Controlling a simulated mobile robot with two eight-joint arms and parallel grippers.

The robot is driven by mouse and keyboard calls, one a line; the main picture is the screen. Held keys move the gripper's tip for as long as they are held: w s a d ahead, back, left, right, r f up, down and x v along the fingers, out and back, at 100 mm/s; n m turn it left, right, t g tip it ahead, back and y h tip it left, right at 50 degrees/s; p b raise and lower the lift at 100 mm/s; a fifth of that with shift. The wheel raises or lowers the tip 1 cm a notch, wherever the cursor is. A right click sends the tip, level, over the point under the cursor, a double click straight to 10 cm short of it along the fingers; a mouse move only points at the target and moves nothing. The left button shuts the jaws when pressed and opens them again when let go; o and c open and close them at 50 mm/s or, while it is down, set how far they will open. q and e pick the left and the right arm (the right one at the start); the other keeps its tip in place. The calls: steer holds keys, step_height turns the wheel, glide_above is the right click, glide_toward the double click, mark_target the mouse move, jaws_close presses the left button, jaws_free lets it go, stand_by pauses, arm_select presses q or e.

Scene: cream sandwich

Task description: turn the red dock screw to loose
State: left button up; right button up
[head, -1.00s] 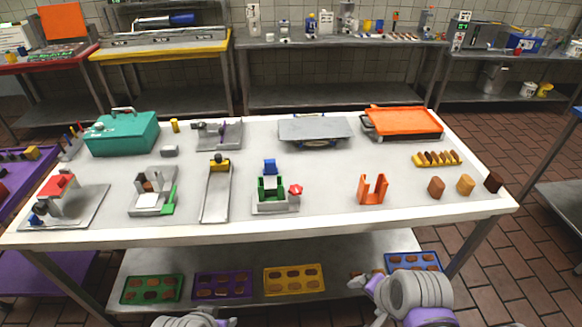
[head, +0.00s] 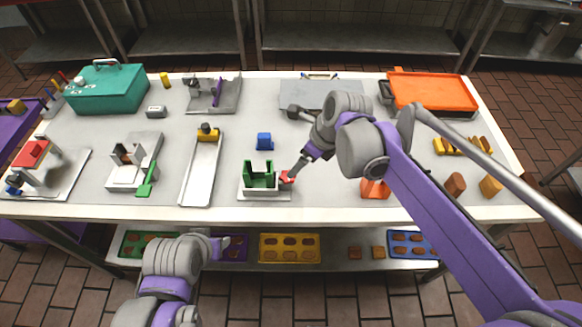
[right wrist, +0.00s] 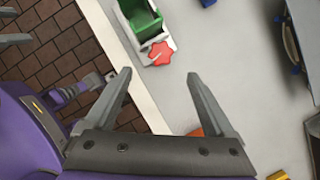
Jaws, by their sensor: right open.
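The red dock screw (head: 287,178) is a star-shaped knob on the right side of the green dock (head: 259,180), which sits on a grey base at the table's front middle. The screw also shows in the right wrist view (right wrist: 160,53), beside the green dock (right wrist: 142,17). My right gripper (head: 294,175) reaches down close to the screw. In the right wrist view its fingers (right wrist: 160,73) are open, with the screw just beyond the tips, roughly centred between them; contact cannot be told. My left gripper (head: 222,243) is low, in front of the table edge; its jaw state is unclear.
A blue block (head: 264,142) stands behind the dock. A metal tray with a yellow block (head: 200,175) lies left of it. Bare tabletop lies between dock and tray.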

steer(key=x, duration=0.9)
steer(key=shift+w+r, duration=0.1)
steer(key=c, duration=1.4)
